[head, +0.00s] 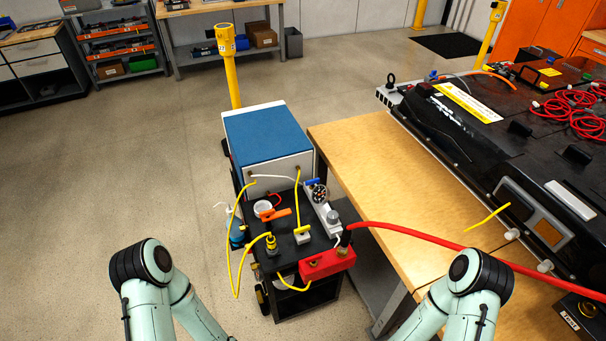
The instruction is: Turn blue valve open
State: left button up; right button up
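A small blue handle (312,183), which looks like the blue valve, sits at the top of a light grey block (324,211) on the black cart (286,246). A round gauge (319,194) is just in front of it and partly hides it. The handle is too small to tell its exact angle. An orange handle (275,215) sits to its left on the same cart. Pale green links of my two arms show at the lower left and lower right. Neither gripper is in view.
A blue-topped box (267,134) stands behind the valve. Yellow hoses (239,262) loop over the cart's left side. A red block (327,263) and thick red hose (425,234) are in front. A wooden bench (365,160) with a black battery pack (490,150) is right.

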aim_at(312, 183)
jog(key=i+j+z, duration=0.1)
jog(key=j, duration=0.3)
jog(key=i+j+z, duration=0.1)
jog(key=i+j, duration=0.15)
jog(key=j, duration=0.2)
jog(key=i+j+z, duration=0.1)
jog(key=j, duration=0.35)
jog(key=i+j+z, duration=0.1)
jog(key=j, duration=0.35)
jog(key=i+j, duration=0.15)
jog(key=j, duration=0.3)
jog(key=i+j+z, duration=0.15)
jog(key=j, duration=0.35)
jog(key=j+z, duration=0.1)
jog(key=j, duration=0.35)
jog(key=i, duration=0.05)
